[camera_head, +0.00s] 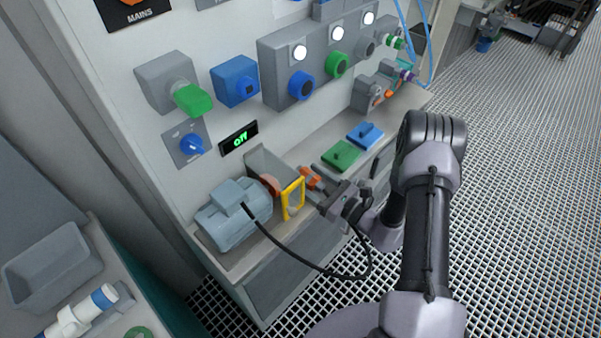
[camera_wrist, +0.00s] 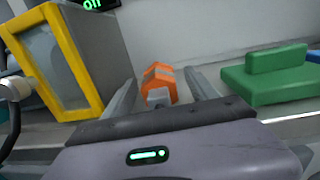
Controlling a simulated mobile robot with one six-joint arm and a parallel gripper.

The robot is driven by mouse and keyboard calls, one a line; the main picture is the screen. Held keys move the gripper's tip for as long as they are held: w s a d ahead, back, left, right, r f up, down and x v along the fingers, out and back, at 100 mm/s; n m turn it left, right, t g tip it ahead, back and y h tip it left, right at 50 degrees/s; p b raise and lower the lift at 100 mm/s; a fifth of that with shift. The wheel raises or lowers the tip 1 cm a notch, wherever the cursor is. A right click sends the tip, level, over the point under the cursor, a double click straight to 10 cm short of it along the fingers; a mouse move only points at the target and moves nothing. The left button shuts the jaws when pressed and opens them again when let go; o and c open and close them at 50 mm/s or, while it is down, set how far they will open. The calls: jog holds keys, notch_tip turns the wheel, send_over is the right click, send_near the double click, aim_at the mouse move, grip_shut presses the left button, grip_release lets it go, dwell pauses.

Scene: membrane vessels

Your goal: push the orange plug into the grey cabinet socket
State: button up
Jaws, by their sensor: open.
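The orange plug (camera_head: 308,178) lies on the bench, just right of the yellow-framed box. My gripper (camera_head: 318,191) is open close to it. In the wrist view the plug (camera_wrist: 158,76) shows between the two spread fingers of my gripper (camera_wrist: 160,80), with gaps on both sides. A grey socket box (camera_head: 163,76) is on the cabinet wall at the upper left, with a green part (camera_head: 193,100) at its front. I cannot tell for certain that this is the grey socket of the task.
The yellow-framed box (camera_head: 293,199) stands close left of my gripper and shows in the wrist view (camera_wrist: 85,70). A grey motor (camera_head: 232,218) with a black cable stands left. Green (camera_head: 341,155) and blue (camera_head: 366,134) blocks lie behind. Blue (camera_head: 235,82) and grey sockets line the wall.

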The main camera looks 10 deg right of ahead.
aim_at(322, 190)
grip_shut()
jog(key=shift+b+v, duration=0.35)
jog(key=shift+v, duration=2.75)
jog(key=shift+a, duration=0.1)
